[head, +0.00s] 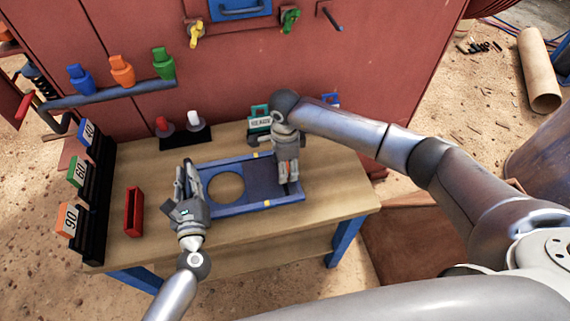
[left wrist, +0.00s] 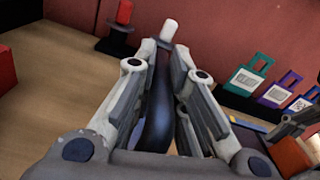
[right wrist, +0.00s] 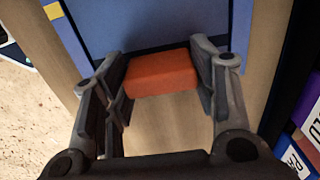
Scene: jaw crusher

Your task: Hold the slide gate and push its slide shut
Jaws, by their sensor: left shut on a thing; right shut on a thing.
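The slide gate is a blue rectangular frame (head: 235,207) lying on the wooden table, with a round opening in its left part. Its dark slide plate (head: 265,180) covers the right part, and the round opening is uncovered. My left gripper (head: 187,175) is at the gate's left end, shut on a dark blue bar (left wrist: 157,110), seen between its fingers in the left wrist view. My right gripper (head: 288,180) is at the gate's right end, shut on an orange block (right wrist: 161,72) beside the slide plate. The gripper hides most of this block in the head view.
A red open box (head: 134,211) stands left of the gate. Black racks with numbered tags (head: 84,170) line the table's left edge. A black stand with a red and a white knob (head: 186,137) and coloured tags (head: 260,119) stand behind the gate, before the red wall.

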